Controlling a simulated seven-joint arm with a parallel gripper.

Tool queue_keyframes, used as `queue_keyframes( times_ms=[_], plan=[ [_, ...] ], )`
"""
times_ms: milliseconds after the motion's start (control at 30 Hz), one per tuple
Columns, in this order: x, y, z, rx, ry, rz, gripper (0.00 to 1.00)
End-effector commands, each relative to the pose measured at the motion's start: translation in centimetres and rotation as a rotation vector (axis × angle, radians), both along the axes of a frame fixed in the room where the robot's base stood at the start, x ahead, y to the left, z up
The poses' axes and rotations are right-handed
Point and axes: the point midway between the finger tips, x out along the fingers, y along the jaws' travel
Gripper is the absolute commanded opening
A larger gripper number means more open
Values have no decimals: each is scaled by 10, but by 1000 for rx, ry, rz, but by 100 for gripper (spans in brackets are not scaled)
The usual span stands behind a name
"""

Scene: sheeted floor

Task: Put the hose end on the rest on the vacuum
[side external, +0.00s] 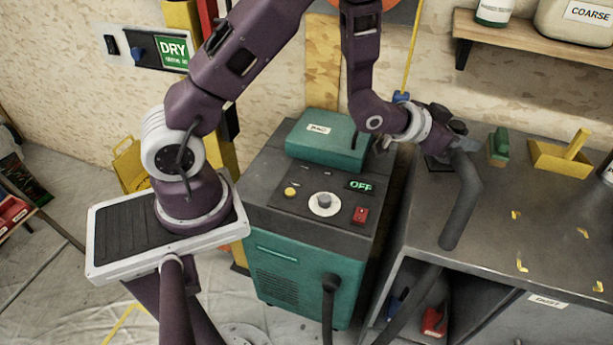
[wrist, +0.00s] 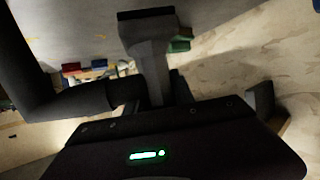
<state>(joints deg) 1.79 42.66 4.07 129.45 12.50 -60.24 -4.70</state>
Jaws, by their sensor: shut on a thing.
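The vacuum (side external: 305,275) is a teal and dark grey cabinet left of the workbench, with a control panel and a teal box (side external: 322,137) labelled BAG on top. The dark grey hose (side external: 461,205) rises in front of the bench and bends toward my gripper (side external: 456,140). My gripper is shut on the hose end, above the bench's left part, right of the vacuum. In the wrist view the hose (wrist: 30,80) comes in from the left, and a dark piece with a flared tip (wrist: 148,55) extends beyond the gripper. I cannot make out the rest on the vacuum.
A wooden shelf (side external: 540,40) with containers hangs above. Red and blue items sit below the bench. A yellow cord (side external: 412,50) hangs behind my arm.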

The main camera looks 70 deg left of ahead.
Motion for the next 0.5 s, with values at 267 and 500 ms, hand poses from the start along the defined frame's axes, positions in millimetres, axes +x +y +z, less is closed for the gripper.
queue_keyframes(
  times_ms=[267,500],
  plan=[
    [-8,171,-26,3,-1,529,0],
    [-66,304,-23,2,-5,986,0]
  ],
)
